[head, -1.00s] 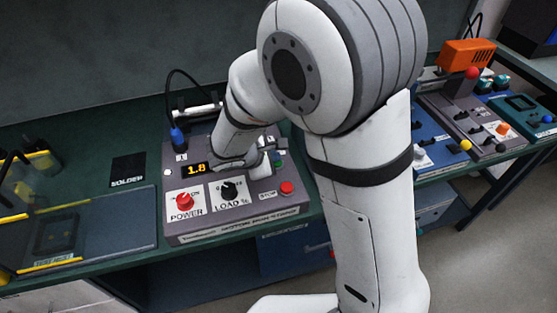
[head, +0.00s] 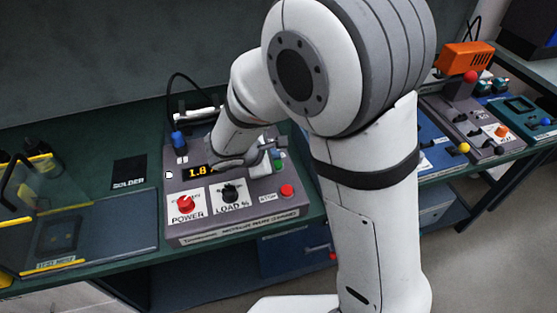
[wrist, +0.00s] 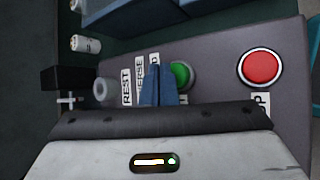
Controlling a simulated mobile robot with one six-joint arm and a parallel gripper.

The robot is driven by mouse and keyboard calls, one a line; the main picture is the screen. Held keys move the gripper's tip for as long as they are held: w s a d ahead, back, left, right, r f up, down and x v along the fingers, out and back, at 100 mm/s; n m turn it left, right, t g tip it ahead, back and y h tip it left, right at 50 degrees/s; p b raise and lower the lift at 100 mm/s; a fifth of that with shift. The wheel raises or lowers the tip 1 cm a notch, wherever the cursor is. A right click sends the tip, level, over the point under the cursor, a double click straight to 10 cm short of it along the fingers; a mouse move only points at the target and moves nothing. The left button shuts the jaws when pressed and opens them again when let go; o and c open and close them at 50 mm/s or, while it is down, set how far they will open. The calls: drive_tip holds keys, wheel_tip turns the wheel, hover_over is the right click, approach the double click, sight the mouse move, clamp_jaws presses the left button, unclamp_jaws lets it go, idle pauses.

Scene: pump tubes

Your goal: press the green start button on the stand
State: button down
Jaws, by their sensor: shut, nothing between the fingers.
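The stand is a grey control box (head: 244,213) on the green bench, with a red POWER knob (head: 187,203), a black LOAD knob (head: 231,193) and a display reading 1.8. The green button (head: 279,166) shows at the box's right side, just beyond my wrist. In the wrist view the green button (wrist: 181,75) sits right beside the tips of my gripper (wrist: 158,72). Its blue fingers are shut with nothing between them and cover the button's left edge. I cannot tell whether they touch it. In the head view my arm hides most of the gripper.
A red stop button (wrist: 260,67) lies right of the green one; it also shows in the head view (head: 287,191). A grey round knob (wrist: 104,89) with REST and REVERSE labels is to the left. A blue-capped connector (head: 179,140) stands at the box's back left.

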drive_tip(key=shift+r, duration=0.1)
drive_tip(key=shift+r+p, duration=1.75)
drive_tip(key=shift+r, duration=0.75)
drive_tip(key=shift+f, duration=0.1)
drive_tip(key=shift+d, duration=0.1)
drive_tip(key=s+d+r+m+g+y, duration=0.2)
drive_tip(key=s+d+r+m, duration=0.2)
drive_tip(key=s+d+m, duration=0.3)
drive_tip(key=s+d+r+m+g+y, duration=0.2)
drive_tip(key=s+d+r+m, duration=0.3)
drive_tip(key=s+d+m, duration=0.3)
drive_tip(key=s+m+y, duration=0.1)
drive_tip(key=s+m, duration=0.2)
drive_tip(key=m, duration=0.1)
drive_tip(key=shift+s+d+r+y, duration=0.25)
drive_tip(key=shift+r+y, duration=0.05)
